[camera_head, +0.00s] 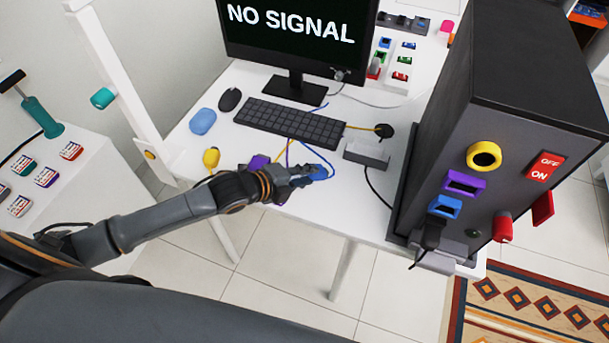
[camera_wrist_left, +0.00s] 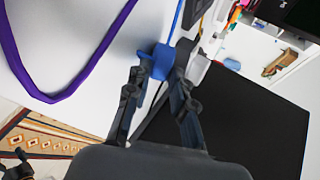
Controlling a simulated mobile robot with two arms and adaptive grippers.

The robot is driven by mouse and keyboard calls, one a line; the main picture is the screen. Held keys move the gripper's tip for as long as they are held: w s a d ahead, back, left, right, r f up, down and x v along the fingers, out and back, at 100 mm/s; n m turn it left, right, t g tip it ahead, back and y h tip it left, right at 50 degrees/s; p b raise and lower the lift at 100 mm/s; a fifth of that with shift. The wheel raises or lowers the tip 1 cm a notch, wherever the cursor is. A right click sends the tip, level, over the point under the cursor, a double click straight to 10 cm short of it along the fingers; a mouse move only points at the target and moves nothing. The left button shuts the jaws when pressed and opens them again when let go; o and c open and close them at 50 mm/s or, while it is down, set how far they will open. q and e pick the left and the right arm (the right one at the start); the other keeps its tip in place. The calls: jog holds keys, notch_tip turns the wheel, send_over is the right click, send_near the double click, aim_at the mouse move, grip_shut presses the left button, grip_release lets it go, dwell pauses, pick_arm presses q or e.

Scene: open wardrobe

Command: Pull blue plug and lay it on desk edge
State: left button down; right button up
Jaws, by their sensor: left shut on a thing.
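The blue plug (camera_head: 318,172) is in the fingers of my left gripper (camera_head: 303,176), over the front edge of the white desk (camera_head: 345,208). In the left wrist view the blue plug (camera_wrist_left: 157,59) sits between the fingertips of the left gripper (camera_wrist_left: 160,82), with its blue cable running up and away. I cannot tell whether the plug touches the desk. On the dark computer tower (camera_head: 530,110), a blue socket (camera_head: 446,206) has a black plug (camera_head: 433,234) at its lower left.
A purple plug (camera_head: 258,163) and a yellow plug (camera_head: 211,158) lie at the front left edge. The keyboard (camera_head: 290,122), mouse (camera_head: 229,99) and monitor (camera_head: 295,30) stand behind. A small grey box (camera_head: 367,154) is right of the gripper. The desk between box and edge is mostly clear.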

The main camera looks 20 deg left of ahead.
pick_arm(q)
jog(key=shift+s+f, duration=0.2)
jog(key=shift+f, duration=0.15)
jog(key=c, duration=1.6)
grip_release()
jog(key=shift+a+f, duration=0.1)
jog(key=o, duration=0.9)
jog(key=shift+w, duration=0.1)
jog(key=shift+c, duration=0.2)
jog(key=shift+r, duration=0.25)
jog(key=shift+s+a+r+p, duration=0.1)
jog(key=shift+s+r+p, duration=0.05)
jog(key=shift+r+p, duration=0.35)
jog(key=shift+s+a+r+p, duration=0.1)
jog(key=shift+r+p, duration=0.3)
jog(key=shift+p, duration=0.2)
jog(key=r+p, duration=0.1)
jog(key=p, duration=0.1)
jog(key=s+a+r+p, duration=0.1)
jog(key=r, duration=0.1)
jog(key=s+r+p, duration=0.1)
jog(key=r+p, duration=0.1)
jog(key=shift+s+a+r+p, duration=0.1)
jog(key=shift+s+a+p, duration=0.1)
jog(key=shift+p, duration=0.15)
